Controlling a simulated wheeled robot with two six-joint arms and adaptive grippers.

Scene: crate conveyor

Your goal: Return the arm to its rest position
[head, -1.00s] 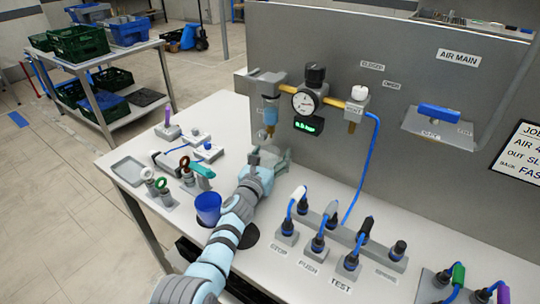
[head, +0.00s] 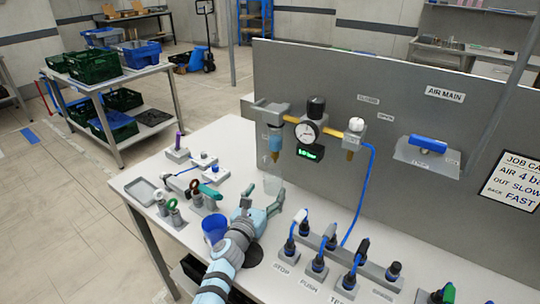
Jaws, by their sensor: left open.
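My left arm reaches in from the bottom of the head view over the white bench (head: 330,215). Its gripper (head: 264,197) is open and empty, its fingers spread, just above the bench top. It is in front of a clear, faint container (head: 272,182) that stands below the filter bowl (head: 274,140) of the air unit. The gripper seems apart from the container. A blue cup (head: 214,228) is close to the left of my wrist. My right gripper is not in view.
A gauge (head: 307,131) and a blue-handled valve (head: 428,143) are on the grey panel (head: 350,70). Hose connectors (head: 318,264) stand right of my arm. Small tools and a grey tray (head: 145,190) are at left. A crate cart (head: 140,75) stands beyond open floor.

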